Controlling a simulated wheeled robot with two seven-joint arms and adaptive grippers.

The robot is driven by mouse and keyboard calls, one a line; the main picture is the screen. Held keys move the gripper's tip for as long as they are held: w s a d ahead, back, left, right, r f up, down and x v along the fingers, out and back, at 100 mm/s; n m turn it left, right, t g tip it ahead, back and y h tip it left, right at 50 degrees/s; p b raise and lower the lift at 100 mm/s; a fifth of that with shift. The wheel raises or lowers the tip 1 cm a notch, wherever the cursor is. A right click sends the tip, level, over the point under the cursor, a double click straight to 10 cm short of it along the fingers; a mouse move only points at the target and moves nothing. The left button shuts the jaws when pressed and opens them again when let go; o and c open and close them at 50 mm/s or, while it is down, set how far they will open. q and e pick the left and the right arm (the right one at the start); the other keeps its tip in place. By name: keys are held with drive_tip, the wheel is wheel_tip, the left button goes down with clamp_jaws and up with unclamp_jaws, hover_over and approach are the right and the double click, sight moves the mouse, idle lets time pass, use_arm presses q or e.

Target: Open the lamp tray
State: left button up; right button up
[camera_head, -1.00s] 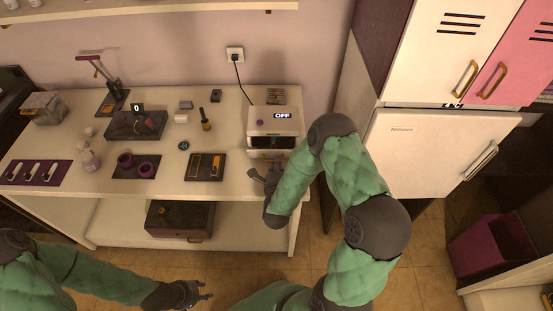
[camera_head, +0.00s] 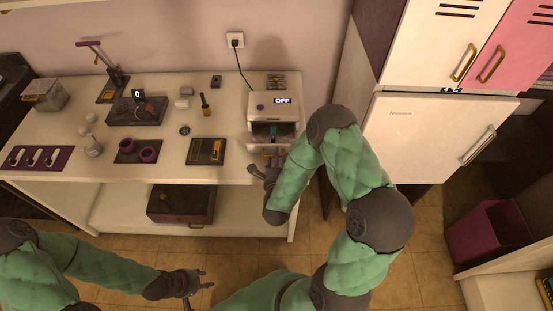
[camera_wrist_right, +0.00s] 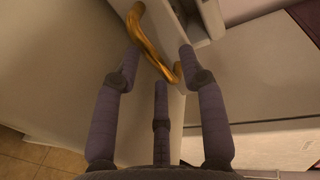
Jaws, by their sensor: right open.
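The lamp device (camera_head: 258,112) is a white box with an "OFF" display, at the right end of the table in the head view. Its front has a dark opening with something teal inside, and the white lamp tray (camera_head: 256,149) is below. In the right wrist view a bent gold handle (camera_wrist_right: 150,41) stands on a pale front panel. My right gripper (camera_head: 257,170) is open and empty at the table's front edge, just before the tray. In the wrist view its fingers (camera_wrist_right: 158,62) are on either side of the handle's lower part; contact is unclear. My left gripper (camera_head: 206,279) is open and empty, low over the floor.
A dark tray with an orange piece (camera_head: 200,150) lies left of the device. A fridge (camera_head: 420,150) stands to the right. A dark box (camera_head: 180,204) is on the lower shelf.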

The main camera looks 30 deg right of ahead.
drive_tip(key=v, duration=1.2)
drive_tip(key=shift+f, duration=0.1)
drive_tip(key=a+f+n+g+y, duration=0.6)
drive_tip(key=a+f+n+y, duration=0.25)
drive_tip(key=f+n, duration=0.4)
drive_tip(key=s+a+f+n+g+y, duration=0.3)
drive_tip(key=s+a+f+n+g, duration=0.3)
drive_tip(key=s+n, duration=0.3)
drive_tip(key=shift+s+a+f+g+y, duration=0.3)
drive_tip(key=shift+s+f+g+y, duration=0.05)
drive_tip(key=shift+g, duration=0.05)
